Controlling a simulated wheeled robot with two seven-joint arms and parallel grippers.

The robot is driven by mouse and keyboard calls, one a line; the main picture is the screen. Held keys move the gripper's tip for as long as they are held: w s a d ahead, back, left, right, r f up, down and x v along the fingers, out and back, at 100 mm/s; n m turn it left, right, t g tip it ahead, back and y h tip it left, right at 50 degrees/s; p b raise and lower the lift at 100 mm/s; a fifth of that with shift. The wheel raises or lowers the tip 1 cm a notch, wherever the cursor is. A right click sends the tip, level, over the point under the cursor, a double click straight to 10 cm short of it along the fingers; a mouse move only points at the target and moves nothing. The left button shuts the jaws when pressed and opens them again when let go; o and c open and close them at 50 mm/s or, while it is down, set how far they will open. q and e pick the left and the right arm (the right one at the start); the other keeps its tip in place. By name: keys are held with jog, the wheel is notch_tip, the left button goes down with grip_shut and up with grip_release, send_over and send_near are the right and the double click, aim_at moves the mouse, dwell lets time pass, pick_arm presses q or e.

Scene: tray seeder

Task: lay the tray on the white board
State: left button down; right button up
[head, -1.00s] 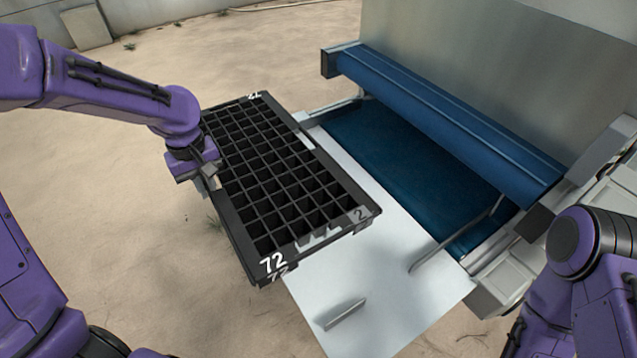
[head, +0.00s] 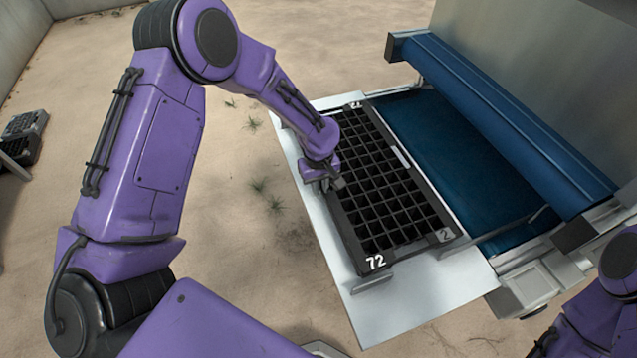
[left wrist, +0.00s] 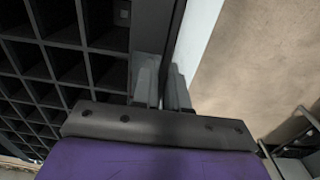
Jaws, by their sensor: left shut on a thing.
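The black seed tray (head: 391,243), a grid of square cells marked 72, is over the white board (head: 402,309) in the head view, close to its surface. Whether it rests fully on the board I cannot tell. My left gripper (head: 333,186) is shut on the tray's left long edge. In the left wrist view the fingers (left wrist: 161,82) pinch the tray's rim, with cells of the tray (left wrist: 60,65) to the left and a strip of the white board (left wrist: 196,38) beyond. My right arm shows at the lower right of the head view, but its gripper jaws are not visible.
The machine's blue belt (head: 440,150) lies just right of the tray, under a blue roller cover (head: 505,120). A metal guide bar (head: 515,229) stands near the tray's right corner. Dark trays (head: 22,138) sit at the far left.

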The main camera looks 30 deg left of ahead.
pick_arm(q)
jog(key=shift+w+f, duration=0.1)
jog(key=shift+w, duration=0.05)
jog(key=c, duration=1.6)
grip_release()
jog(key=shift+f, duration=0.1)
jog(key=o, duration=0.4)
jog(key=shift+o, duration=0.2)
jog(key=shift+r, duration=0.35)
notch_tip(320, 180, up, 12)
jog(key=b, duration=0.1)
jog(key=shift+f, duration=0.2)
jog(key=shift+a, duration=0.1)
